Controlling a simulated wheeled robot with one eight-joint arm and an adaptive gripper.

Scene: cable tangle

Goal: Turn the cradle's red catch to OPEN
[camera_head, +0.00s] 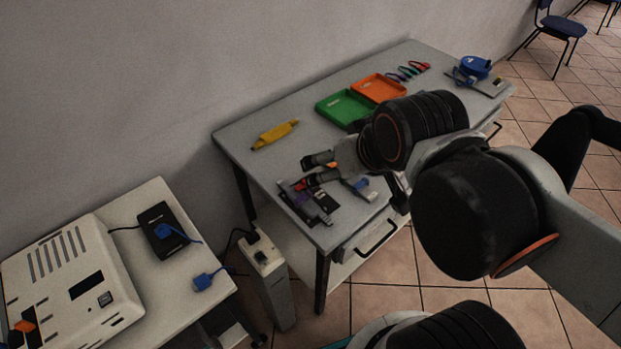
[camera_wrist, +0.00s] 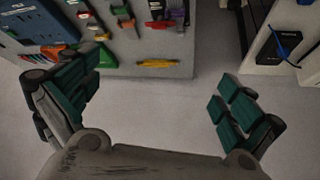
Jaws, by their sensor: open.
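The cradle (camera_head: 308,205) is a dark, flat piece near the front left corner of the grey bench. A small red part, which looks like its catch (camera_head: 304,184), shows at its back edge, close beside my gripper (camera_head: 315,169). My gripper is open, and nothing shows between its fingers. The wrist view has my gripper (camera_wrist: 160,82) with its green-padded fingers wide apart. A small red part (camera_wrist: 158,24) near the top of that view may be the catch. The catch's setting and any lettering are too small to read.
A yellow tool (camera_head: 275,134) lies at the bench's back edge. Green (camera_head: 342,107) and orange (camera_head: 378,87) trays stand further right. A blue connector (camera_head: 360,188) lies right of the cradle. A white side table (camera_head: 168,290) is at the left.

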